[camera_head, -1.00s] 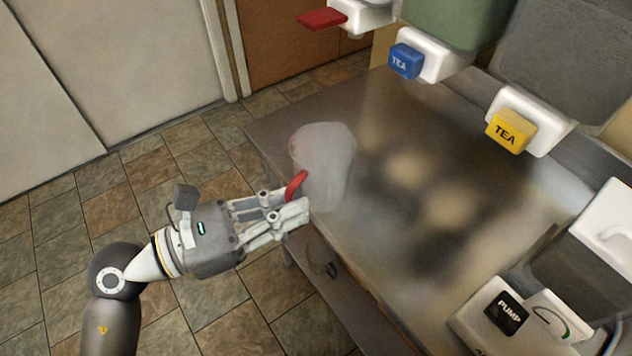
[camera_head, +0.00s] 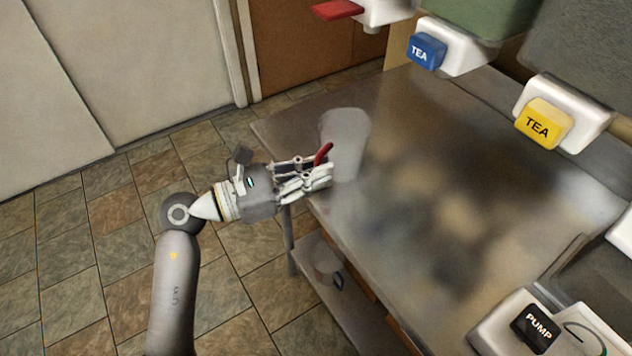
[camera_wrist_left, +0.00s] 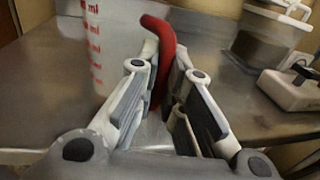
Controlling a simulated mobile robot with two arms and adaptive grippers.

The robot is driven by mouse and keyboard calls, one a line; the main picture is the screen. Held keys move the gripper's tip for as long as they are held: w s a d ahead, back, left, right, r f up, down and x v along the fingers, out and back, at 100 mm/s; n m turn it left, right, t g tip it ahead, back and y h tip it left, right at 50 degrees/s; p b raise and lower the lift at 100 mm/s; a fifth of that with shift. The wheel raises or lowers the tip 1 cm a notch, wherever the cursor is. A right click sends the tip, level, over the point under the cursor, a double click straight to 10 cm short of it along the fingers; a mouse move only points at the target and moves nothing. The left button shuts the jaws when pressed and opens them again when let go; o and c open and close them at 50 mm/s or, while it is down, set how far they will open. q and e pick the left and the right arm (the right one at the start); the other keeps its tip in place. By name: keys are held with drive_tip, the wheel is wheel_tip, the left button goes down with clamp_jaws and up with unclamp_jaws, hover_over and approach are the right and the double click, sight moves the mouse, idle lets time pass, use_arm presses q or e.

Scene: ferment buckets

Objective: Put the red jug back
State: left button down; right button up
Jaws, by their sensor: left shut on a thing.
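The red jug is a translucent whitish measuring jug (camera_head: 347,140) with a red handle (camera_head: 323,153). In the head view it is at the left part of the metal counter (camera_head: 420,215). My left gripper (camera_head: 318,170) is shut on the red handle from the left side. In the left wrist view the handle (camera_wrist_left: 160,58) runs between the two fingers, and the jug's wall with red volume marks (camera_wrist_left: 103,45) is at the upper left. I cannot tell whether the jug's base touches the counter. My right gripper is not in view.
Dispensers with a red lever (camera_head: 337,9), a blue TEA tap (camera_head: 427,50) and a yellow TEA tap (camera_head: 543,123) line the counter's back. A PUMP unit (camera_head: 534,325) is at the lower right. A lower shelf (camera_head: 345,300) holds a roundish item. The counter's middle is bare.

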use_arm(q)
drive_tip(key=shift+w+f, duration=0.25)
drive_tip(key=shift+f, duration=0.05)
wheel_tip(320, 180, down, 2)
drive_tip(key=shift+f, duration=0.55)
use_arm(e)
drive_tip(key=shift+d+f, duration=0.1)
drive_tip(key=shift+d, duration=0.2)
use_arm(q)
drive_tip(key=shift+f, duration=0.15)
drive_tip(key=c, duration=1.5)
unclamp_jaws()
drive_tip(key=shift+c, duration=0.2)
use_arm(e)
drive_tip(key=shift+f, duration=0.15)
